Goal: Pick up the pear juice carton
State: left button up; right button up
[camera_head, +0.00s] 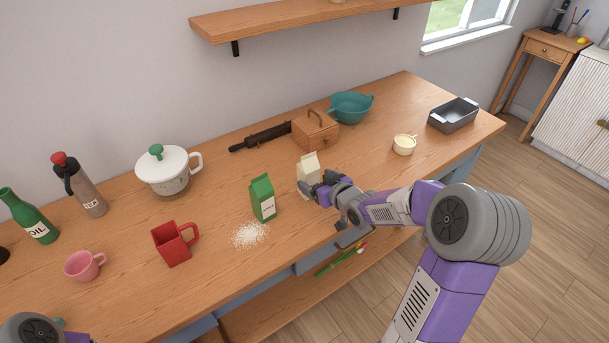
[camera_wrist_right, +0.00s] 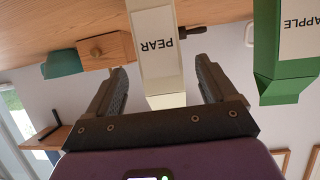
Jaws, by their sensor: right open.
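The pear juice carton (camera_head: 308,168) is cream with a gabled top and stands upright on the wooden counter. In the right wrist view it appears upside down, with "PEAR" printed on its side (camera_wrist_right: 158,65). My right gripper (camera_head: 317,184) is at the carton's near side, low by the counter. In the wrist view the open fingers (camera_wrist_right: 161,80) lie on either side of the carton, with a gap showing at each side. The carton's lower part is partly hidden by the gripper in the head view. My left gripper is out of view.
A green carton (camera_head: 263,198), labelled "APPLE" in the wrist view (camera_wrist_right: 290,55), stands close to the left. A wooden box (camera_head: 316,131) stands behind. The counter to the right is fairly clear up to a cream cup (camera_head: 404,146).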

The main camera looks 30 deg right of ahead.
aim_at(313, 179)
jog(key=shift+w+f, duration=0.3)
jog(key=shift+w, duration=0.05)
jog(key=b+x, duration=0.1)
jog(key=x, duration=0.2)
jog(key=shift+w+a+f, duration=0.1)
jog(key=shift+w+f, duration=0.3)
jog(key=shift+w, duration=0.25)
jog(key=c, duration=1.3)
notch_tip(313, 179, up, 10)
jog(key=p, duration=0.3)
jog(key=shift+p, duration=0.35)
